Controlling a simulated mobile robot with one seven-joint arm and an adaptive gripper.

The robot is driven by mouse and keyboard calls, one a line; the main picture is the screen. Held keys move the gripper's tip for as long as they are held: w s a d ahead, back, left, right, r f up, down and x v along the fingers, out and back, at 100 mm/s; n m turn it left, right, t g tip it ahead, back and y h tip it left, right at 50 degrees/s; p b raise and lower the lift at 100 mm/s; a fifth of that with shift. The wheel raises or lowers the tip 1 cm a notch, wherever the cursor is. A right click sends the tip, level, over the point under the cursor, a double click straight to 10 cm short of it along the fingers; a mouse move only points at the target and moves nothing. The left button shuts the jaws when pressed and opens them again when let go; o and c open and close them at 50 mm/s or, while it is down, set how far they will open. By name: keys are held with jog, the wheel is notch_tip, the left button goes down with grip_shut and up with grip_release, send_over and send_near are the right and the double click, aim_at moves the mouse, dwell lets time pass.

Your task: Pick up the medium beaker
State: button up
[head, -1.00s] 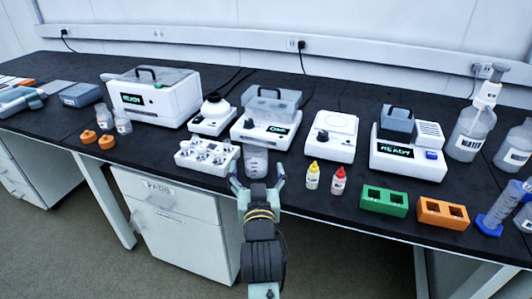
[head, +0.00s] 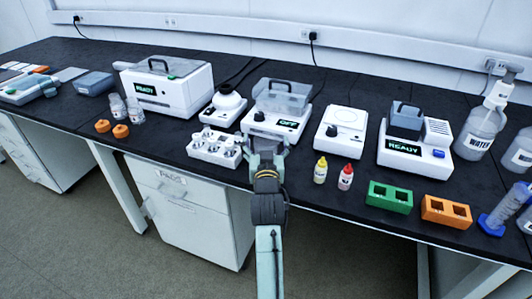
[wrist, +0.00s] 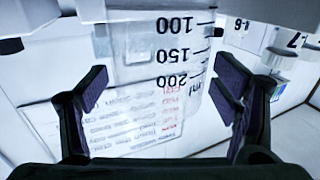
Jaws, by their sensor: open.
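The medium beaker (wrist: 150,50) is clear, with black 100, 150 and 200 marks. In the wrist view it fills the upper middle, between the two fingers of my gripper (wrist: 165,88). The fingers are spread, one on each side of the beaker; I cannot tell whether either pad touches it. In the head view my gripper (head: 266,148) is at the front of the bench, just before the white device marked OFF, and it hides the beaker.
A white rack with several vials (head: 214,148) stands close left of my gripper. A yellow bottle (head: 320,171) and a red bottle (head: 345,177) stand to its right. The OFF device (head: 275,120) is close behind. Green (head: 389,198) and orange (head: 446,212) blocks lie further right.

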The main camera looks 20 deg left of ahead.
jog(key=shift+c, duration=0.2)
jog(key=c, duration=1.3)
